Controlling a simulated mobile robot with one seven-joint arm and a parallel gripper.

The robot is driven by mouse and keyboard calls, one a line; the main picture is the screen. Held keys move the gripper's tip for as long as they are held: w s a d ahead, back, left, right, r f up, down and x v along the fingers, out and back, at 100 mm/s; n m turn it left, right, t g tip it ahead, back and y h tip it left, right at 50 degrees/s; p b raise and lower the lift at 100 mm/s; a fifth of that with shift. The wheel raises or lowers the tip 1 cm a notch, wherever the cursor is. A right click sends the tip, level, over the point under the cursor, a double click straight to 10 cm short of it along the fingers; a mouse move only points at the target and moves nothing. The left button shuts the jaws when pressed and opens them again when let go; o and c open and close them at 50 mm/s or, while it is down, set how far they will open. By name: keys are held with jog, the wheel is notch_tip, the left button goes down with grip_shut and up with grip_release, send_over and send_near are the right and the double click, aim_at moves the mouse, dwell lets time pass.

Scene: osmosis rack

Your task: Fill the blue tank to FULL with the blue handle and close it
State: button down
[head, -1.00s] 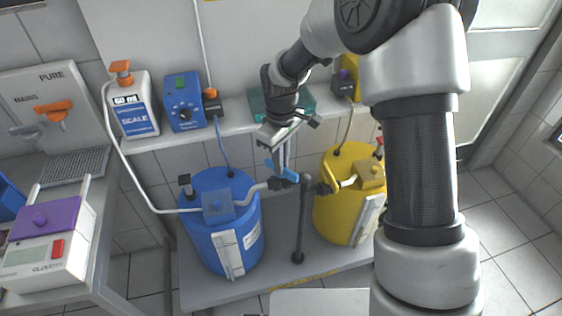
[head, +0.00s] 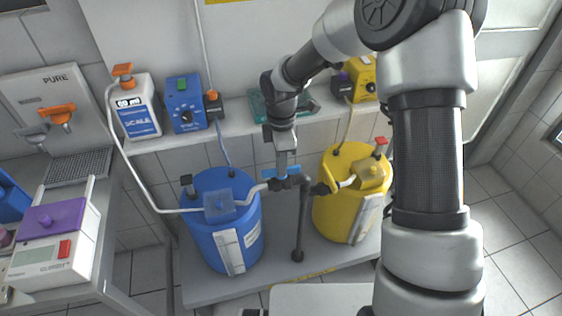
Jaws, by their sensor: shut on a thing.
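The blue tank (head: 208,245) stands on the low platform, with a pale level strip (head: 230,252) on its front. The fill level is too small to read. A pipe runs from its top to a dark valve on the upright pipe. The blue handle (head: 268,172) sits on that valve and looks roughly level, crosswise in the picture. My gripper (head: 282,168) points down at the blue handle and is shut on it. The fingers partly cover the handle's middle.
The yellow tank (head: 340,215) stands right of the upright grey pipe (head: 300,230). A shelf above holds a scale bottle (head: 138,118), a blue dosing box (head: 184,112) and a yellow box (head: 362,78). A side table with a scale (head: 55,245) is at the left.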

jog(key=shift+n, duration=0.6)
jog(key=c, duration=1.8)
grip_release()
notch_tip(320, 180, up, 18)
jog(key=shift+f, duration=0.25)
